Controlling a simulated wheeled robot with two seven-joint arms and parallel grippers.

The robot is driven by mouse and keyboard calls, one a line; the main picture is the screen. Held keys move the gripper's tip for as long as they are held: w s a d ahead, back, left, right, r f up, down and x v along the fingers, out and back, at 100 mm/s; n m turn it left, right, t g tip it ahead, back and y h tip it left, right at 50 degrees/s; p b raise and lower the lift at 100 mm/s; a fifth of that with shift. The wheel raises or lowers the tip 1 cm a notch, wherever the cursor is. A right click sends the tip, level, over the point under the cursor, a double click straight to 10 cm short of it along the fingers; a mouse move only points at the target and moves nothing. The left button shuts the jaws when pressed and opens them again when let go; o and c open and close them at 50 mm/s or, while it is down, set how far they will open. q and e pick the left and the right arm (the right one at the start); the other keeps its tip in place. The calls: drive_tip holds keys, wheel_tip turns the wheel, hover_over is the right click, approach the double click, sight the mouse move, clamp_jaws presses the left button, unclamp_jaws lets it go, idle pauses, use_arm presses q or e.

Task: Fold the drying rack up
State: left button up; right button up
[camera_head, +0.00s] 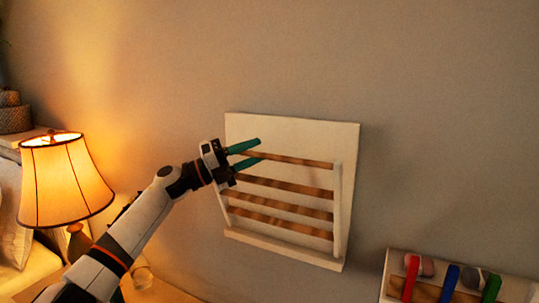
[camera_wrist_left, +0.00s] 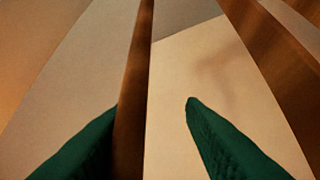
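The drying rack is on the wall, with a white back panel (camera_head: 300,130) and a frame of several brown wooden bars (camera_head: 290,186) between white side pieces (camera_head: 337,210). The frame stands near upright in front of the panel; its exact tilt is hard to tell. My left gripper (camera_head: 250,154) is at the top left of the frame, its green fingers apart. The top bar (camera_head: 300,161) runs between them. In the left wrist view a wooden bar (camera_wrist_left: 133,80) passes between the fingertips, close to the left finger; contact cannot be told. My right gripper is out of view.
A lit lamp (camera_head: 65,185) stands at the left beside a bed (camera_head: 35,262). A white wall shelf (camera_head: 395,262) with red, blue and green items is at the lower right. The wall above and right of the rack is clear.

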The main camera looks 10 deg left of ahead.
use_arm(q)
drive_tip(key=shift+b+v, duration=0.75)
drive_tip(key=shift+v, duration=2.2)
drive_tip(key=shift+w+f, duration=0.1)
